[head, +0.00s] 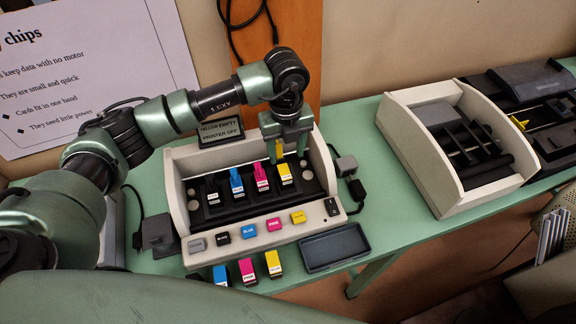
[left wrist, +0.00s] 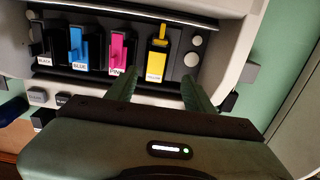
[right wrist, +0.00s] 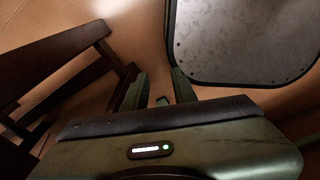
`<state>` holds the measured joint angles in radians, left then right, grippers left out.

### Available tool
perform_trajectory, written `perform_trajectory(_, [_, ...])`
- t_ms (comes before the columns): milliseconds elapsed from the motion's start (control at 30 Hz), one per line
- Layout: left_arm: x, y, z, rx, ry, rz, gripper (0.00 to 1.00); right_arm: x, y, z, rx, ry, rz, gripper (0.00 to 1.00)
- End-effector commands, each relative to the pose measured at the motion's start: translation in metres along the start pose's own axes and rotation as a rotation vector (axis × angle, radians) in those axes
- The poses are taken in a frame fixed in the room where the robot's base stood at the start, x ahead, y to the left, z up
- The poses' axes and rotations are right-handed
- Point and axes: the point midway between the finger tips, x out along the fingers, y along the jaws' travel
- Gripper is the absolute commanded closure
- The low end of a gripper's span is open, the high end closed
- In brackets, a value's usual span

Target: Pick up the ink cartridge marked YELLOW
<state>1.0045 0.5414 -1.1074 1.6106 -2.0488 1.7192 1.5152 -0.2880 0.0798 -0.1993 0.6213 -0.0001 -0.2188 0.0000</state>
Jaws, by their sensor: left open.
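The printer (head: 180,192) stands open on the green table, with a row of black, blue, pink and yellow cartridges. The yellow cartridge (head: 284,174) is upright in the rightmost slot. In the left wrist view this cartridge (left wrist: 156,65) shows a label that seems to read YELLOW. My left gripper (head: 288,152) is above and behind it, open and empty. In the left wrist view the fingers of my left gripper (left wrist: 161,80) are apart, either side of the cartridge's line. A second yellow cartridge (head: 273,264) stands on the table in front. My right gripper (right wrist: 159,82) is open, over the floor.
A blue cartridge (head: 221,275) and a pink cartridge (head: 247,271) stand beside the loose yellow one. An empty dark tray (head: 335,248) lies right of them. A small sign (head: 221,132) behind reads "YELLOW EMPTY PRINTER OFF". Another open white machine (head: 464,190) stands at the right.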

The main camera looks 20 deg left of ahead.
Motion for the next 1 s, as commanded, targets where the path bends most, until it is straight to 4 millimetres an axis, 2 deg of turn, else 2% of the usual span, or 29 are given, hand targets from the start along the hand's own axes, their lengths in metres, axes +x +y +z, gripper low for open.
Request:
perform_trajectory(33, [0.005, 0.001, -0.001, 0.000, 0.004, 0.004, 0.47, -0.004, -0.002, 0.012, 0.000, -0.017, -0.003, 0.73])
perform_trajectory(100, [0.012, 0.001, -0.001, 0.001, 0.002, 0.003, 0.47, -0.009, -0.004, 0.023, 0.000, -0.034, -0.005, 0.73])
perform_trajectory(200, [0.023, 0.004, -0.002, 0.000, 0.004, 0.004, 0.47, -0.018, -0.005, 0.030, 0.000, -0.045, -0.006, 0.73])
perform_trajectory(333, [0.043, 0.007, -0.004, 0.001, 0.004, 0.005, 0.47, -0.031, -0.004, 0.025, -0.001, -0.039, -0.006, 0.73])
perform_trajectory(500, [0.063, 0.005, -0.003, 0.001, 0.002, 0.001, 0.47, -0.032, -0.001, 0.001, -0.001, -0.005, -0.002, 0.73])
perform_trajectory(600, [0.066, 0.006, -0.003, 0.002, 0.001, 0.001, 0.47, -0.031, 0.000, -0.005, -0.001, 0.005, -0.001, 0.73])
perform_trajectory(733, [0.066, 0.005, -0.003, 0.002, 0.001, 0.000, 0.47, -0.031, 0.000, -0.002, -0.001, 0.001, -0.001, 0.73])
perform_trajectory(767, [0.066, 0.005, -0.003, 0.002, 0.001, 0.000, 0.50, -0.031, -0.001, -0.001, -0.001, -0.001, -0.001, 0.73])
perform_trajectory(933, [0.065, 0.005, -0.003, 0.002, 0.001, 0.000, 0.97, -0.031, -0.002, 0.008, -0.001, -0.014, -0.003, 0.73])
perform_trajectory(1000, [0.065, 0.005, -0.003, 0.002, 0.001, 0.000, 1.00, -0.031, -0.002, 0.010, -0.001, -0.018, -0.004, 0.73])
